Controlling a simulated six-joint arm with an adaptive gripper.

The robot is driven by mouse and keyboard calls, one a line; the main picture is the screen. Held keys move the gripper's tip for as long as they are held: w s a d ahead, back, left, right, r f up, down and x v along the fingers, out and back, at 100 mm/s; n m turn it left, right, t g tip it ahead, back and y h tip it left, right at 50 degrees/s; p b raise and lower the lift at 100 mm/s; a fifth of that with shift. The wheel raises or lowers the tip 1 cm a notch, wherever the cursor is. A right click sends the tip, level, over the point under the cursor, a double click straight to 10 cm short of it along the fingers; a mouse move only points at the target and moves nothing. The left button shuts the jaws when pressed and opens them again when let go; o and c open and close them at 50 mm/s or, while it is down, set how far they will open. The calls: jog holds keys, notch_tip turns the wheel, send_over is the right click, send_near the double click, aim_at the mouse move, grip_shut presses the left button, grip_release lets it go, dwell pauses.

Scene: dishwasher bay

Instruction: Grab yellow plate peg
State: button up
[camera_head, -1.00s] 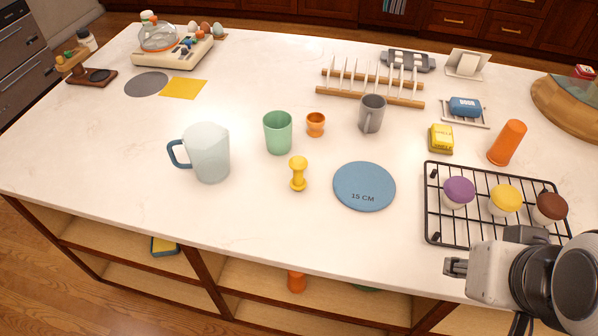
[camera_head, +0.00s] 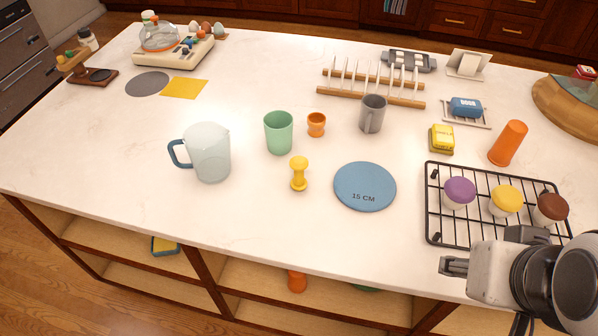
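The yellow plate peg (camera_head: 299,174) stands upright on the white countertop, left of the round blue 15 CM disc (camera_head: 364,187). It has a rounded top, a narrow waist and a wider foot. My gripper (camera_head: 453,267) is at the bottom right, beside the front of the black wire rack and well to the right of the peg. It points left and is not touching the peg. Its fingers are seen at a poor angle, so I cannot tell whether they are open or shut. Nothing shows between them.
A clear pitcher (camera_head: 208,153), a green cup (camera_head: 279,133) and an orange egg cup (camera_head: 317,125) stand around the peg. The black rack (camera_head: 432,206) holds three capped jars. A wooden plate rack (camera_head: 372,95) is farther back. The counter in front of the peg is clear.

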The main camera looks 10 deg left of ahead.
aim_at(299, 175)
jog(key=w+d+n+t, duration=0.2)
jog(key=w+n+t, duration=0.2)
jog(key=w, duration=1.6)
jog(key=w+a+f+n+y, duration=0.2)
jog(key=a+f+y, duration=0.1)
jog(key=a, duration=0.3)
jog(key=w+a+f+n+y, duration=0.2)
jog(key=a+f+n+y, duration=0.1)
jog(key=a, duration=0.4)
jog(key=w+a+f+n+g+y, duration=0.1)
jog(key=w+a+f+n+y, duration=0.1)
jog(key=a+f, duration=0.3)
jog(key=shift+a+n+y, duration=0.5)
jog(key=shift+a+y, duration=0.2)
jog(key=shift+y, duration=0.1)
jog(key=s+a+g+y, duration=0.1)
jog(key=s+a+f+n+y, duration=0.1)
jog(key=a, duration=0.1)
jog(key=s+a+g+y, duration=0.1)
jog(key=s, duration=0.1)
jog(key=shift+a+f+g, duration=0.3)
jog(key=shift+s+a+g+y, duration=0.3)
jog(key=shift+s+a+y, duration=0.05)
jog(key=shift+s+y, duration=0.15)
jog(key=shift+w+n, duration=0.1)
jog(key=shift+n, duration=0.2)
